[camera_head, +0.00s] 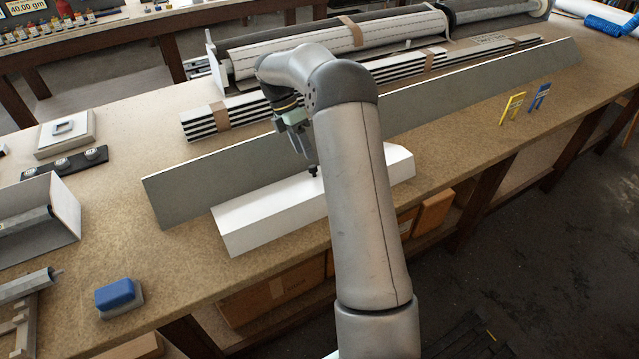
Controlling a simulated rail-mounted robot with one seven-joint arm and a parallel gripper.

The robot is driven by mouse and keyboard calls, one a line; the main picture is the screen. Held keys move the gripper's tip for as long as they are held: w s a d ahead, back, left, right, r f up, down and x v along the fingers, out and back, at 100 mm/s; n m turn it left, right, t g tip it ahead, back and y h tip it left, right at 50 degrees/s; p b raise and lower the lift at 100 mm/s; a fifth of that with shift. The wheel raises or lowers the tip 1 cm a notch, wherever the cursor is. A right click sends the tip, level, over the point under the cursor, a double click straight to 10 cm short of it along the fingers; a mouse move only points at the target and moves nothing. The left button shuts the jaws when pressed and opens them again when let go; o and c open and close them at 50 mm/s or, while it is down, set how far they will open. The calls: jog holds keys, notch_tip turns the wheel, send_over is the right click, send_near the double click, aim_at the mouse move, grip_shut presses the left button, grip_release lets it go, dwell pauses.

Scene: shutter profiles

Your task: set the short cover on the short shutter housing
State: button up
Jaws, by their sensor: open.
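A white, box-like profile with a sloped front edge (262,218) lies lengthwise near the table's front edge; it looks like the short cover, perhaps set on a housing hidden below it. My arm hides its middle. My gripper (313,170) is open, with its dark tip at the profile's top back edge; I cannot tell whether it touches. At the left edge, an open grey-white housing with an upright end plate (67,207) holds a roller tube and is cut off by the frame. I cannot tell for sure which of these is the short shutter housing.
A long grey panel (200,188) stands close behind the white profile. Striped slat bundles (240,112) and rolls lie farther back.

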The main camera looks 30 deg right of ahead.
aim_at(318, 186)
jog(key=shift+d+p+x, duration=0.1)
jog(key=shift+p+x, duration=0.3)
jog(key=shift+x, duration=1.1)
jog(key=shift+d+p+x, duration=0.15)
jog(key=shift+p+x, duration=0.2)
jog(key=shift+x, duration=1.15)
jog(key=shift+r, duration=0.1)
grip_shut()
